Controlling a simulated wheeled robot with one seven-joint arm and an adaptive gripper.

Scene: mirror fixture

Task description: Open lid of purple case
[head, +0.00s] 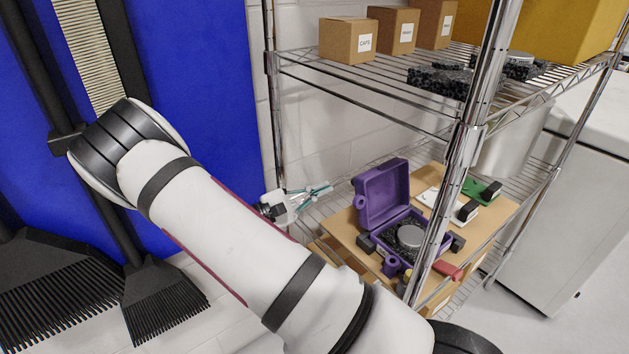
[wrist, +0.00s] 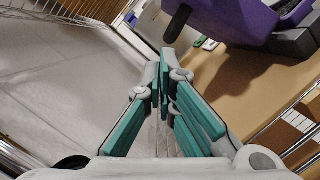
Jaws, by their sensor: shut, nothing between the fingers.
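The purple case (head: 382,196) stands on a tan board on the lower wire shelf. Its lid is raised upright at the back left, and a round grey metal object (head: 409,236) lies inside the case. My gripper (head: 328,188) is to the left of the raised lid, apart from it, with its fingers pointing toward it. In the wrist view my gripper (wrist: 165,75) is shut with nothing between its teal-padded fingers. Part of the purple case (wrist: 232,20) shows at the top right of that view, beyond the fingertips.
A chrome shelf post (head: 462,160) stands in front of the case's right side. Small cardboard boxes (head: 347,40) sit on the upper shelf above. The tan board (head: 497,213) also holds a green item (head: 478,188) and a red item (head: 447,269). Brooms hang at the left.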

